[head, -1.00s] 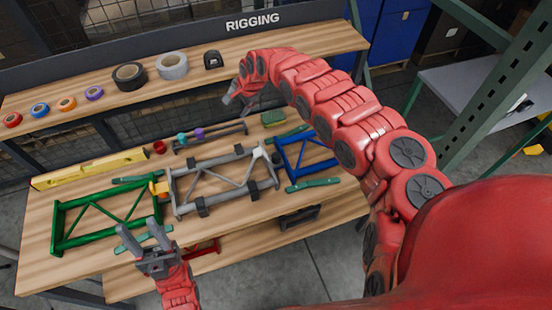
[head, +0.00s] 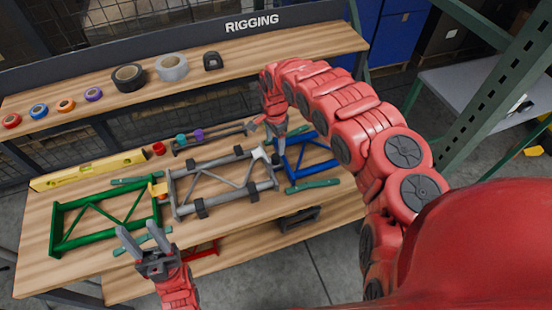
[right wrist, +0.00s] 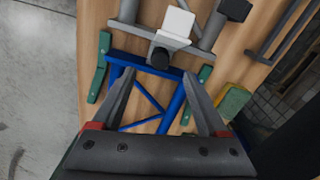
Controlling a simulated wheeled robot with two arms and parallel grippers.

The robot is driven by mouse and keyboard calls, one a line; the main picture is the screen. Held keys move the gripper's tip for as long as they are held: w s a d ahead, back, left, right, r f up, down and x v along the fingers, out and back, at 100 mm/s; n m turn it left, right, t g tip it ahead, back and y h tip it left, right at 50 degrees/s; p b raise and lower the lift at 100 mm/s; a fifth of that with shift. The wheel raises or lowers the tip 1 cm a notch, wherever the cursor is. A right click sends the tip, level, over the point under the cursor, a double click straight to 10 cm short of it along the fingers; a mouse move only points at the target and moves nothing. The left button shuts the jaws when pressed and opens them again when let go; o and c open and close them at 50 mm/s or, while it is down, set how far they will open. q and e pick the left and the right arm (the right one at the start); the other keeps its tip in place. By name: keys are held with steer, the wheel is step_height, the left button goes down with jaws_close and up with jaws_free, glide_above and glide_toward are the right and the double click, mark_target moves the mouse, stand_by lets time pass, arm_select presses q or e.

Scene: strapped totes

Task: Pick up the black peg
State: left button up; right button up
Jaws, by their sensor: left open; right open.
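A black peg (right wrist: 160,57) with a round end shows in the right wrist view, beside a white plate (right wrist: 178,23) where the grey frame meets the blue frame. In the head view I cannot clearly tell it from my gripper. My right gripper (head: 280,148) is open and hangs over that joint. In the right wrist view its fingers (right wrist: 158,76) are apart on either side of the peg, with nothing gripped. My left gripper (head: 144,233) is open and empty at the bench's front edge, before the green frame (head: 75,240).
The grey frame (head: 222,172) lies between the green frame and the blue frame (head: 308,172). A yellow level (head: 88,170) lies at the left. A green-yellow sponge (right wrist: 233,101) is right of my right gripper. Tape rolls (head: 128,76) stand on the raised shelf.

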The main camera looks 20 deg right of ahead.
mark_target(276, 156)
steer(key=shift+w+f, duration=0.1)
steer(key=shift+f, duration=1.2)
steer(key=shift+f+p, duration=0.55)
steer(key=shift+p, duration=0.1)
step_height(276, 156, down, 3)
steer(key=shift+f, duration=0.1)
steer(key=shift+d+f+b, duration=0.15)
steer(key=shift+f+b, duration=0.15)
steer(key=shift+f, duration=0.2)
steer(key=shift+r, duration=0.1)
jaws_close()
